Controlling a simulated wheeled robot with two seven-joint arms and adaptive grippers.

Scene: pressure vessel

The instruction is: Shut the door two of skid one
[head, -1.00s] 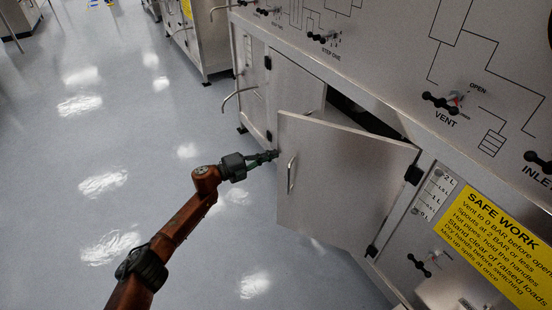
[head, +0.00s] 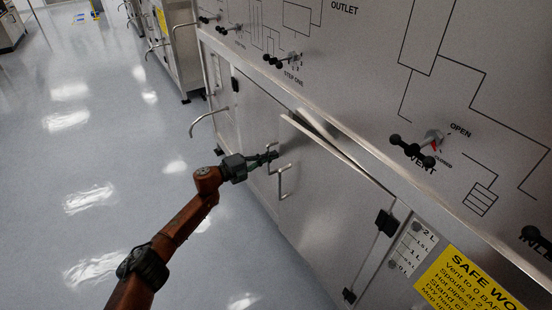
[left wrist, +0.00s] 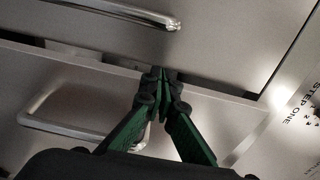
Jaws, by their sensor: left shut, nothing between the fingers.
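The grey metal door (head: 325,205) of the skid (head: 340,95) stands slightly ajar, with a narrow gap along its top edge. Its bar handle (head: 283,181) is near the free edge on the left, and black hinges sit on its right. My left gripper (head: 274,156) is shut and empty at the door's free edge, just above the handle. In the left wrist view, the shut fingertips (left wrist: 163,76) are at the door's edge, with one handle (left wrist: 65,112) below left and another handle (left wrist: 110,10) above. Whether the fingertips touch the door is unclear. My right gripper is out of view.
A neighbouring door (head: 257,115) to the left looks closed. A curved spout (head: 207,120) sticks out further left. The black-handled vent valve (head: 415,150) is on the panel above, and a yellow safety sign (head: 470,280) is at lower right. The floor (head: 90,150) left is clear.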

